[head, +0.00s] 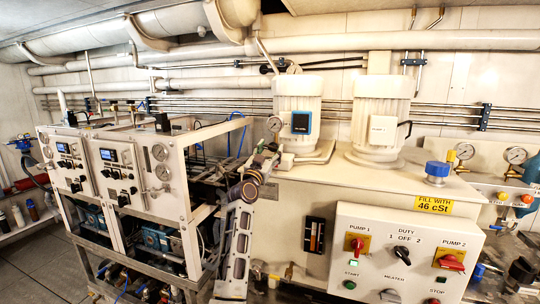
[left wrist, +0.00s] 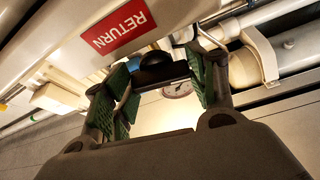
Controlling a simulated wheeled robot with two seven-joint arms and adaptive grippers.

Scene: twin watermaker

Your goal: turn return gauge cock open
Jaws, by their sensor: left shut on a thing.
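The red RETURN label (left wrist: 118,33) shows on a pale pipe or housing in the left wrist view. Just below it a black handle (left wrist: 158,70), apparently the return gauge cock, sits between the green-padded fingers of my left gripper (left wrist: 160,88). The gripper is shut on this handle. A round gauge (left wrist: 177,89) shows behind it. In the head view my left gripper (head: 264,152) is by the left end of the pale tank, just below a gauge (head: 275,124); the cock is too small and hidden there to tell its angle. My right gripper is not in view.
The white-panelled watermaker frame (head: 175,205) stands close on the left. Two pale pump motors (head: 381,125) stand on the tank to the right. A control box (head: 400,250) with red knobs projects at the front right. Pipes run along the back wall.

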